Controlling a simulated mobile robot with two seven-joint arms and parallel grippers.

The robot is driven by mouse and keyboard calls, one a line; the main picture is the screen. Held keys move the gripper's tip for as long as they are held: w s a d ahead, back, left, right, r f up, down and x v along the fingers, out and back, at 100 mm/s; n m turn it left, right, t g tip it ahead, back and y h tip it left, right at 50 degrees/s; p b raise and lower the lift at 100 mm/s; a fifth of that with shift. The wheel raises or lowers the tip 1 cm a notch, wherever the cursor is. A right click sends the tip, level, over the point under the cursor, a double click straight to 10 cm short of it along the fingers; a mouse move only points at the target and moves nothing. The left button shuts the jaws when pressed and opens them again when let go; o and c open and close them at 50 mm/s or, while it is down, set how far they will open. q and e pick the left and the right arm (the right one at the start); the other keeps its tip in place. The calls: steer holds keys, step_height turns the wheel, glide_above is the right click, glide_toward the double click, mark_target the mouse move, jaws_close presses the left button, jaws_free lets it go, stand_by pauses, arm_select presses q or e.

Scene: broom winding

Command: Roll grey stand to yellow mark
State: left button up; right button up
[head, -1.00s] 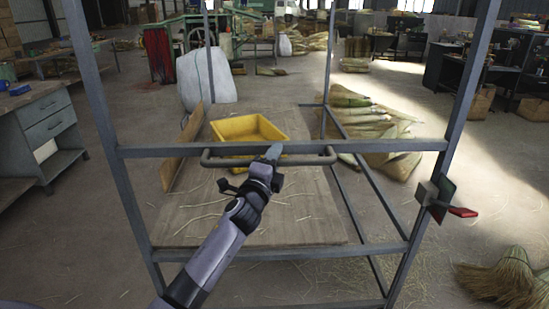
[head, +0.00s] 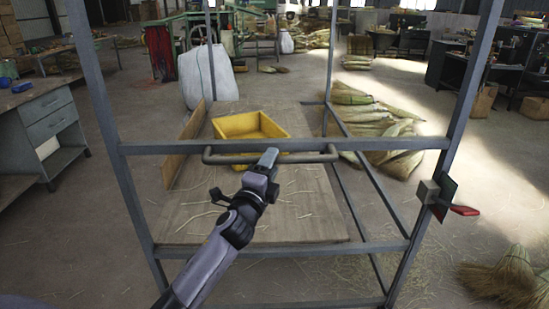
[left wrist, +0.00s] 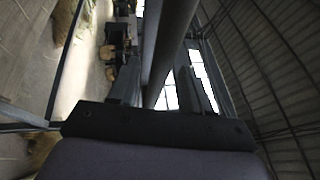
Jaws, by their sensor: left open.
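The grey stand (head: 130,200) is a tall frame of metal tubes directly before me. A dark horizontal handle (head: 222,159) runs across its near side below a crossbar. My left gripper (head: 270,157) is open at the middle of the handle. In the left wrist view, a thick grey bar (left wrist: 172,50) runs between the two spread fingers; whether they touch it cannot be told. A yellow bin (head: 250,126) sits on the stand's wooden deck (head: 285,205). No yellow mark on the floor can be made out. My right gripper is not in view.
A grey drawer bench (head: 45,125) stands at the left. A white sack (head: 210,78) is behind the stand. Bundles of straw (head: 375,130) lie beyond it on the right, and a broom head (head: 500,275) lies at the lower right. Bare floor shows on both sides.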

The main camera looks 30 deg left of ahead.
arm_select(q)
steer(key=v, duration=0.3)
steer(key=shift+s, duration=0.1)
stand_by(0.4)
steer(key=s+d+f+n+g+h+p, duration=0.1)
steer(key=s+d+f+n+g, duration=0.2)
steer(key=s+f+n, duration=0.2)
steer(key=s+d+f+n+g+h+p, duration=0.1)
steer(key=s+d+f+n+g+h, duration=0.1)
steer(key=s+f, duration=0.9)
steer(key=s+d+f+n+g+h+p, duration=0.2)
steer(key=s+d+f+n+g, duration=0.2)
steer(key=s, duration=0.7)
step_height(320, 180, down, 4)
steer(key=d+n, duration=0.2)
steer(key=n, duration=0.1)
steer(key=shift+s+d+n, duration=0.15)
steer(key=shift+s+n, duration=0.15)
steer(key=shift+n, duration=0.1)
steer(key=shift+f, duration=0.15)
